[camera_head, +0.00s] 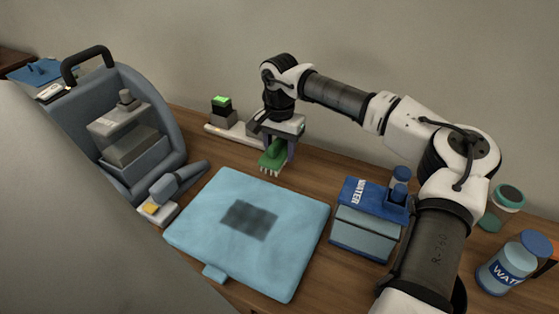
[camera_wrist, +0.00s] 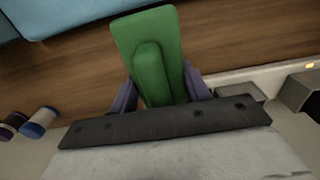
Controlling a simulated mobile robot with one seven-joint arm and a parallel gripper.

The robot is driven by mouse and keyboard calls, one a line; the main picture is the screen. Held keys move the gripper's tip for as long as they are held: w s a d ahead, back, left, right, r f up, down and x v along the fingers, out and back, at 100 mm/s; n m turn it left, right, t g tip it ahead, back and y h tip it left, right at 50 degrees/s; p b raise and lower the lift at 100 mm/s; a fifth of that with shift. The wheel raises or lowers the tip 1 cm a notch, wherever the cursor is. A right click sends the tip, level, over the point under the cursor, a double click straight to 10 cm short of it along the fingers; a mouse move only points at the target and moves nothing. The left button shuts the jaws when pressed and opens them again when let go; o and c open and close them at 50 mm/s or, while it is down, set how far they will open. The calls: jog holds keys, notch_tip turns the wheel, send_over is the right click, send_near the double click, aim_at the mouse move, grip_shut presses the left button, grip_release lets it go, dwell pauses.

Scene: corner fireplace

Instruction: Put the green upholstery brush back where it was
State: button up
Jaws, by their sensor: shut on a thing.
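The green upholstery brush (camera_head: 272,155) is held in my gripper (camera_head: 276,147), with its pale bristles pointing down. It is above the wooden table, behind the blue cushion. In the wrist view the green brush (camera_wrist: 150,58) fills the space between the two purple fingers of my gripper (camera_wrist: 158,92), which are shut on it. I cannot tell how far the bristles are from the table. A white rail-like base (camera_head: 232,131) lies on the table to the left of my gripper, with a grey block bearing a bright green top (camera_head: 221,102) at its back.
A light blue cushion (camera_head: 200,220) with a dark patch lies in front. A blue-grey machine (camera_head: 160,125) and a grey hand tool (camera_head: 180,180) stand left. A WATER box (camera_head: 350,232) and a WATER jar (camera_head: 492,272) stand right. The wall is close behind.

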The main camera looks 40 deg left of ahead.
jog(key=shift+f, duration=2.25)
jog(key=shift+f, duration=0.25)
jog(key=o, duration=0.9)
jog(key=shift+r, duration=0.1)
jog(key=shift+o, duration=0.2)
notch_tip(320, 180, up, 12)
jog(key=shift+r, duration=0.2)
